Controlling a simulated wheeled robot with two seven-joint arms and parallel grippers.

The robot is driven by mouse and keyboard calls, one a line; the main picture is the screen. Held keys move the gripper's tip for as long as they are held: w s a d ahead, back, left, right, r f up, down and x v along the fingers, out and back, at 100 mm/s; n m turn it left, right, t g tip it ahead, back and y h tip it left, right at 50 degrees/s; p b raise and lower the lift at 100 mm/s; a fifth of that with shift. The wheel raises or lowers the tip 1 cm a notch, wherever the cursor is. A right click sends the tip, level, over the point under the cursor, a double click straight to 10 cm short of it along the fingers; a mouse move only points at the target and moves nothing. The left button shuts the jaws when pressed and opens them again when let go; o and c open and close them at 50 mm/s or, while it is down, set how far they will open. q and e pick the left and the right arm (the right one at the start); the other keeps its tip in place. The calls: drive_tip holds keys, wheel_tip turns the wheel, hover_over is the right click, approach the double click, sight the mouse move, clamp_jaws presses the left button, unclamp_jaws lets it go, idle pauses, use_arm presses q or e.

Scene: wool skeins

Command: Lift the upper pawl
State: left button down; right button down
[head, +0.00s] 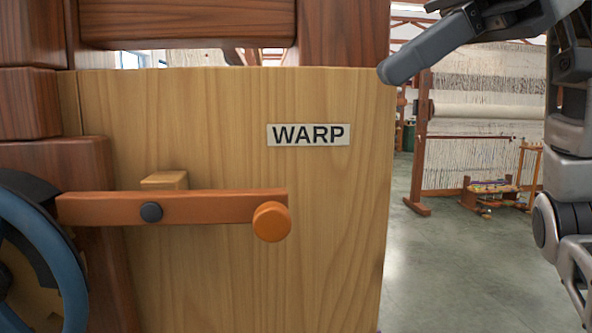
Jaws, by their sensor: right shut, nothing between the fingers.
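One pawl (215,206) shows, an orange-brown wooden bar lying nearly level across the front of a pale wooden panel. A dark round pivot (151,212) sits left of its middle and an orange knob (271,222) is at its right end. Its left end is beside a blue-rimmed wheel (40,250) with dark parts behind; whether they touch I cannot tell. My right gripper (390,73) is shut and empty, at the panel's upper right corner, above and right of the knob and apart from it. My left gripper is out of view.
The pale panel (320,245) bears a WARP label (308,134) above the knob. A small wooden block (164,180) sits just above the pawl. Dark wooden beams (185,22) frame the top and left. Open floor (450,270) lies right of the panel, with a loom (485,110) farther back.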

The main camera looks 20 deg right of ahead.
idle(0.3)
drive_tip(key=d+f+x, duration=0.1)
drive_tip(key=f+x, duration=0.1)
drive_tip(key=x, duration=1.1)
drive_tip(key=shift+s+d+p, duration=0.2)
drive_tip(key=shift+d+p, duration=0.1)
drive_tip(key=shift+d, duration=0.05)
drive_tip(key=shift+f, duration=0.1)
